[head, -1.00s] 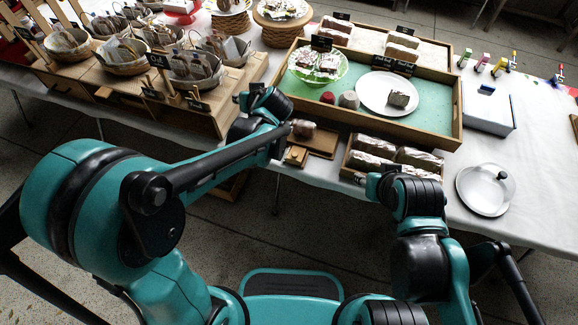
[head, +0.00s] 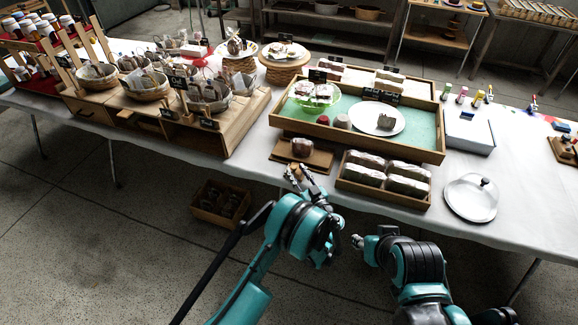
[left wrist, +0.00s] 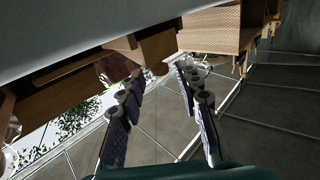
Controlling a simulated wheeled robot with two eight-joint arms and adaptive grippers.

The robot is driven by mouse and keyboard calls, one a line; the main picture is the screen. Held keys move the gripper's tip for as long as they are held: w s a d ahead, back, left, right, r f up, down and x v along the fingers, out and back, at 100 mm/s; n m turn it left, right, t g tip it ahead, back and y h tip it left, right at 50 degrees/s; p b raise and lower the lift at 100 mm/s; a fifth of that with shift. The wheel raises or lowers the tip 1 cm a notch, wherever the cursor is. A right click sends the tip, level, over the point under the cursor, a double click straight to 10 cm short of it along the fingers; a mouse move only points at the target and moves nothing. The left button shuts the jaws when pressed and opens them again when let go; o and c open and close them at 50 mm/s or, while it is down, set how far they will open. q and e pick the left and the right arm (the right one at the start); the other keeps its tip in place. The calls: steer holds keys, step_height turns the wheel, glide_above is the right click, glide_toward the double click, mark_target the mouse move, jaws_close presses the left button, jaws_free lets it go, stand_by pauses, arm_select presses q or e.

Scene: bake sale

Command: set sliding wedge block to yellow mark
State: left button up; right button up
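A small wooden block (head: 296,171), seemingly the wedge block, is at the front edge of a brown wooden board (head: 318,159). My left gripper (head: 303,182) is right at this block in the head view and partly covers it. In the left wrist view the left gripper's two fingers (left wrist: 160,108) are spread apart with nothing between their tips. A wooden block (left wrist: 156,50) is beyond them, at the edge of the wooden underside. I cannot make out a yellow mark. My right gripper (head: 358,241) is low in front of the table; its fingers are too small to judge.
A wrapped loaf (head: 301,147) sits on the board. A wooden crate of wrapped loaves (head: 384,195) stands just right of it, and a large tray (head: 290,126) is behind. Floor in front is open, with a crate (head: 205,214) below.

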mark_target(297, 165)
arm_select(q)
steer(key=b+x, duration=0.1)
steer(key=x, duration=0.4)
steer(key=shift+w+a+f+b, duration=0.1)
steer(key=shift+w+a+b, duration=0.05)
steer(key=shift+w+b, duration=0.15)
steer(key=shift+w+a, duration=0.25)
steer(key=shift+w, duration=0.35)
jaws_close()
